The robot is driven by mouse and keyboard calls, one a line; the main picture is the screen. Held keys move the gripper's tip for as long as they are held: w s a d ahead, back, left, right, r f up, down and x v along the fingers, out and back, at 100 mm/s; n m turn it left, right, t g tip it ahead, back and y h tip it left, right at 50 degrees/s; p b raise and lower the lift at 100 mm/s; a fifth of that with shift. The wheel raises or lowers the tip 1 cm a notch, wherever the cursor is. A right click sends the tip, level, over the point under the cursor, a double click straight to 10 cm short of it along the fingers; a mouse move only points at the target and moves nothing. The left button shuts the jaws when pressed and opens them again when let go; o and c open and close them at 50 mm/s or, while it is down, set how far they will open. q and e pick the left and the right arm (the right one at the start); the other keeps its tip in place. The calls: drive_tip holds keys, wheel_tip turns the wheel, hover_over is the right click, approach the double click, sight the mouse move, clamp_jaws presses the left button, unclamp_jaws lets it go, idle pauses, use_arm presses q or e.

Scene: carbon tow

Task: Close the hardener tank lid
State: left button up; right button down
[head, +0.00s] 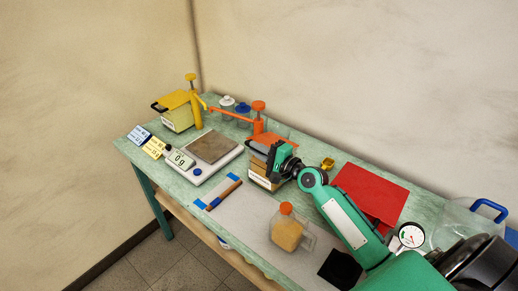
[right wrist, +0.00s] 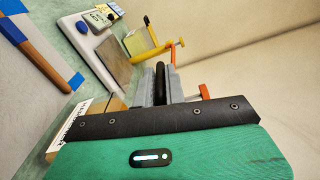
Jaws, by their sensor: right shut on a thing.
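The hardener tank (head: 257,170) is a tan box with a white label and an orange pump (head: 258,118) behind it. Its orange lid (head: 285,138) shows partly beyond my right gripper; whether it lies fully flat is hidden. My right gripper (head: 274,160) is at the tank's right front, over its top edge. In the right wrist view, its fingers (right wrist: 160,88) are shut on a dark bar, seemingly the lid's handle (right wrist: 160,72). The tank's label (right wrist: 72,124) shows at the lower left there. My left gripper is not in view.
A yellow-lidded tank (head: 177,118) with a yellow pump (head: 195,108) stands at the far left. A scale (head: 200,165) reads 0 g. A bottle (head: 286,234) with an orange cap stands in front. A red panel (head: 368,192) lies right of my arm.

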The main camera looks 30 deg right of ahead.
idle(0.4)
drive_tip(key=c, duration=1.5)
unclamp_jaws()
drive_tip(key=shift+f, duration=0.1)
drive_tip(key=shift+b+v, duration=1.45)
drive_tip(key=shift+v, duration=4.6)
